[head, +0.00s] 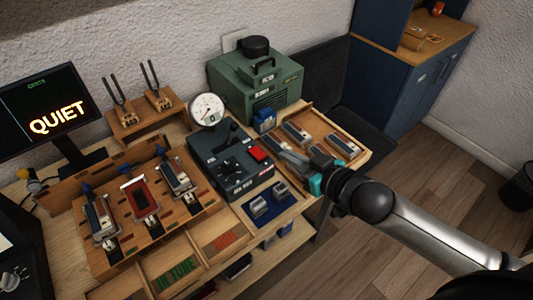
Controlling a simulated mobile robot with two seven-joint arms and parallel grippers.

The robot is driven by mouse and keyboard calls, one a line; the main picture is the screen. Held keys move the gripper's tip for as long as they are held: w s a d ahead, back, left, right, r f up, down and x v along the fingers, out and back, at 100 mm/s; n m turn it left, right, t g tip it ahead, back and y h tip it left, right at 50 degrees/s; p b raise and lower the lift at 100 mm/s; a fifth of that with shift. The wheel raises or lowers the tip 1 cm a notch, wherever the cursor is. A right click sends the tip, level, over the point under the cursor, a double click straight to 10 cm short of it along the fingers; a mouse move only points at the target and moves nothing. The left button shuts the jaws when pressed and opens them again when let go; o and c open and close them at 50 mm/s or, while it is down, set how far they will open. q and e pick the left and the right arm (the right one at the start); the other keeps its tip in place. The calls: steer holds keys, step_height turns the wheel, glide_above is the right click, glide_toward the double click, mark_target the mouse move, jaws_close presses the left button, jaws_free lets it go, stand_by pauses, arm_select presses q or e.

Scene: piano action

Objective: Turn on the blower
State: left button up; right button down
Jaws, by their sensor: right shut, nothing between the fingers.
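A dark grey control box (226,165) stands on the bench in the middle of the head view. It has a black lever, knobs and a red switch (257,153) at its right end. A round white gauge (207,109) stands behind it. A green machine (254,82) with a vent grille and a black round top stands at the back; I cannot tell from its label what it is. My right gripper (276,150) comes in from the right and is shut and empty, its tips close to the red switch. I cannot tell whether they touch. My left gripper is not in view.
A wooden tray (343,128) with several metal-topped pieces lies beside and behind my right gripper. A small blue block (264,121) stands behind the control box. Left are a wooden rack (180,222), tuning forks (148,85) and a screen (48,108) reading "QUIET".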

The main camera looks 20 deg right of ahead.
steer(key=shift+w, duration=0.1)
steer(key=b, duration=0.2)
glide_above(258, 152)
steer(key=s+d, duration=0.1)
steer(key=s, duration=0.2)
step_height(258, 152, down, 4)
steer(key=shift+w+r, duration=0.1)
steer(key=shift+r, duration=0.05)
steer(key=f, duration=0.3)
steer(key=shift+s+d, duration=0.1)
steer(key=shift+s, duration=0.2)
steer(key=shift+s+f, duration=0.1)
steer(key=shift+f, duration=0.4)
steer(key=shift+s+d+f, duration=0.1)
steer(key=shift+s+f, duration=0.05)
steer(key=shift+f, duration=0.35)
steer(key=shift+r, duration=0.15)
